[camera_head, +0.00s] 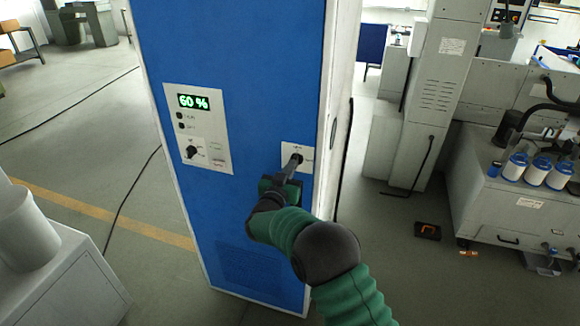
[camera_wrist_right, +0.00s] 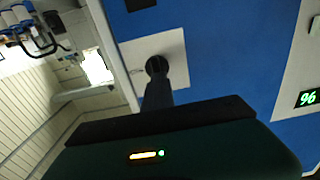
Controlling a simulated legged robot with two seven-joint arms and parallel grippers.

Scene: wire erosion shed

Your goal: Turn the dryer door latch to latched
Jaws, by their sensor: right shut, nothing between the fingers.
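The dryer is a tall blue cabinet (camera_head: 240,60) in the middle of the head view. Its door latch is a small dark round knob (camera_wrist_right: 156,66) on a white plate (camera_head: 288,150) at the right of the front. My right gripper (camera_head: 293,164) is shut and empty, its fingertips at the latch. In the wrist view the gripper (camera_wrist_right: 157,90) points straight at the knob and covers its lower part. I cannot tell whether they touch, nor the latch's setting. My left gripper is not in view.
A grey panel (camera_head: 205,160) on the cabinet has a green "60 %" display (camera_head: 193,102) and a black rotary knob (camera_head: 191,151). A grey machine (camera_head: 525,205) with blue-and-white canisters (camera_head: 537,170) stands right. A light grey housing (camera_head: 70,285) stands at lower left.

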